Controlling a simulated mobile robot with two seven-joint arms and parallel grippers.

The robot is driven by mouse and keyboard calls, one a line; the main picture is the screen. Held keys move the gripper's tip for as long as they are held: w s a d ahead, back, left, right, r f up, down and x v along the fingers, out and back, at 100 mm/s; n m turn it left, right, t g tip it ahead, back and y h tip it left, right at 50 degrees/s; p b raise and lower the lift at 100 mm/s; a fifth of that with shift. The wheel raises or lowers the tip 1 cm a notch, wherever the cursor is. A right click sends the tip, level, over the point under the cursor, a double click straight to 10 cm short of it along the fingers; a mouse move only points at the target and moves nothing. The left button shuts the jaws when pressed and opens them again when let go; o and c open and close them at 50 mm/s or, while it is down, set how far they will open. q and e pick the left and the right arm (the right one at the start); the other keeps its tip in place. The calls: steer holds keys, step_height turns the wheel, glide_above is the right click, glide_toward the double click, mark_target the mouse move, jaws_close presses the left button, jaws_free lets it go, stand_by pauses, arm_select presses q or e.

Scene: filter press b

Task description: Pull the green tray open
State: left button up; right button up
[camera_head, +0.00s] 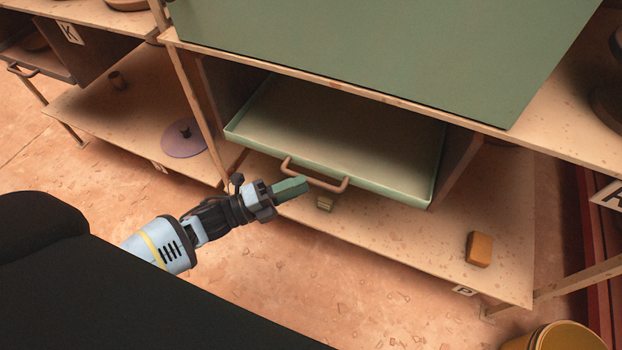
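The green tray (350,128) sits in the open bay under a shelf, with its pale inside and green front rim showing. Its back part is hidden under the shelf. A brown bar handle (330,186) is fixed to the front rim. My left gripper (291,188) is at the left end of this handle, its green fingers pointing toward it. The fingers overlap in this view, so their gap and any contact with the handle cannot be told. My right gripper is not in view.
A large green panel (390,50) stands above the bay. On the lower shelf (400,230) are a small olive block (325,203) and an orange-brown block (479,249). A purple disc (184,138) lies on the left shelf. A yellow bucket (560,338) stands at bottom right.

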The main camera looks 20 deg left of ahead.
mark_target(311, 179)
arm_select(q)
steer(key=shift+x, duration=1.9)
steer(key=shift+c, duration=0.4)
jaws_close()
